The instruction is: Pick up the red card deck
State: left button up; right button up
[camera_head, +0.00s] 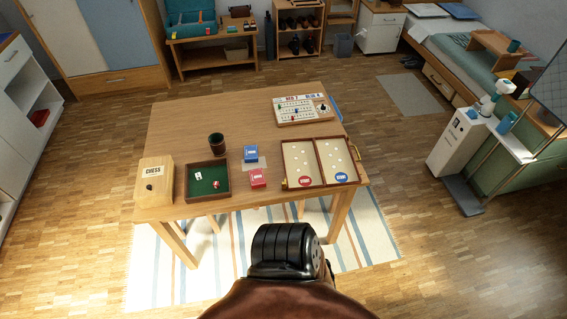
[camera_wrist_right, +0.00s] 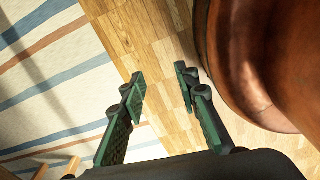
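The red card deck (camera_head: 258,178) lies on the wooden table (camera_head: 190,115) near its front edge, in the head view. It is just in front of a blue card deck (camera_head: 250,153) and a pale card or mat (camera_head: 262,164). My right gripper (camera_wrist_right: 160,76) shows in the right wrist view with its two green fingers apart and nothing between them. Floor lies beyond the fingers, and no deck shows in that view. Neither gripper shows in the head view, and my left gripper is out of sight.
A green-lined dice tray (camera_head: 187,182) and a chess box (camera_head: 153,180) stand left of the deck. A dark cup (camera_head: 216,142) is behind. A folding game board (camera_head: 319,138) lies to the right, a score board (camera_head: 302,122) farther back. The table's back left is clear.

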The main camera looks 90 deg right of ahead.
aim_at(256, 176)
jog(key=z, duration=3.85)
jog(key=i, duration=0.45)
jog(key=u, duration=2.4)
